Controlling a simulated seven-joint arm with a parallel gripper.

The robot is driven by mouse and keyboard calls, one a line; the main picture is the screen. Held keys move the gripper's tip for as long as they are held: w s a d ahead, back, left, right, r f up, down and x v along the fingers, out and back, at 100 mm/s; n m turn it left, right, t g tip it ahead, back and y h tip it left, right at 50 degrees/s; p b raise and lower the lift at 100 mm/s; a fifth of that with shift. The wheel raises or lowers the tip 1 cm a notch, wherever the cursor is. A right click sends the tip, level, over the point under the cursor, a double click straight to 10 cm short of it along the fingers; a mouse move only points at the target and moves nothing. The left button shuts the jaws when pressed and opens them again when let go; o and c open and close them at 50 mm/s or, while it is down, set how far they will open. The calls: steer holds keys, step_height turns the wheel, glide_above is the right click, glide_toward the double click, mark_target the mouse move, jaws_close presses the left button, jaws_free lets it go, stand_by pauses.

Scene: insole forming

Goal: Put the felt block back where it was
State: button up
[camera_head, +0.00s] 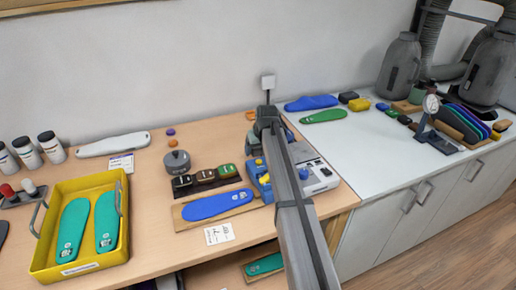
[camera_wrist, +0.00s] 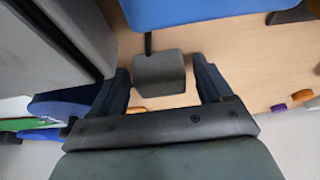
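My gripper (camera_head: 268,114) is over the back of the table, by the blue and white machine; my arm hides much of this spot. In the wrist view its fingers (camera_wrist: 160,72) stand wide apart. I cannot tell which thing is the felt block. Black (camera_head: 182,181), brown (camera_head: 206,176) and green (camera_head: 227,171) small blocks sit on a dark strip left of the machine.
The blue and white machine (camera_head: 317,176) stands beneath my arm. A blue insole (camera_head: 215,205) lies on a board in front of the blocks. A grey round pot (camera_head: 176,162) is behind them. A yellow tray (camera_head: 42,252) holds teal insoles. The white counter (camera_head: 365,150) has clear room.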

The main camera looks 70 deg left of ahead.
steer(key=shift+o, duration=0.4)
steer(key=shift+r, duration=0.1)
steer(key=v, duration=1.2)
